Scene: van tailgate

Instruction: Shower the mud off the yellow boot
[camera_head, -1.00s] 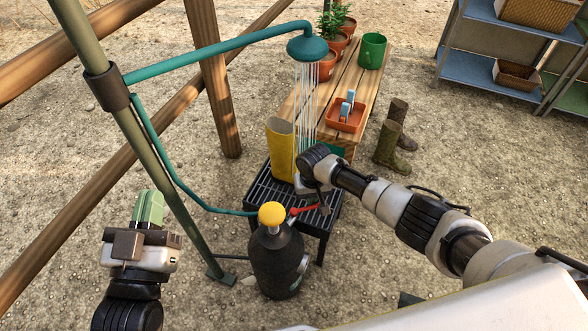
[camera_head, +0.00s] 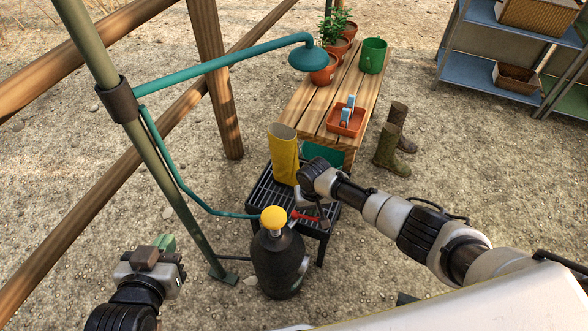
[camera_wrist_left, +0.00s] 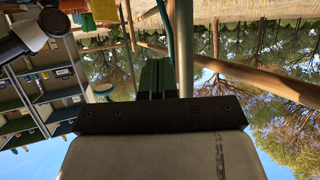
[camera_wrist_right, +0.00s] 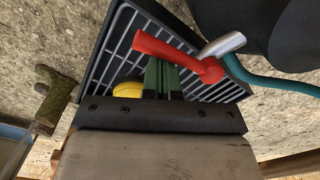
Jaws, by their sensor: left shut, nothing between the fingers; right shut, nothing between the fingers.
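The yellow boot (camera_head: 284,154) stands upright on the black grate stand (camera_head: 262,192); no mud shows on its visible side, and its lower part is partly hidden. The red lever (camera_head: 304,216) sits beside the dark tank with a yellow knob (camera_head: 274,218). My right gripper (camera_wrist_right: 162,76) is shut and empty, close to the red lever (camera_wrist_right: 178,56) in the right wrist view; whether they touch is unclear. My left gripper (camera_head: 165,242) is shut and empty, left of the green post.
A wooden bench (camera_head: 318,100) behind the stand holds potted plants, a green bucket (camera_head: 373,55) and an orange tray (camera_head: 346,121). Two muddy-looking boots (camera_head: 386,150) stand right of it. The green post (camera_head: 150,165) rises between my left arm and the stand.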

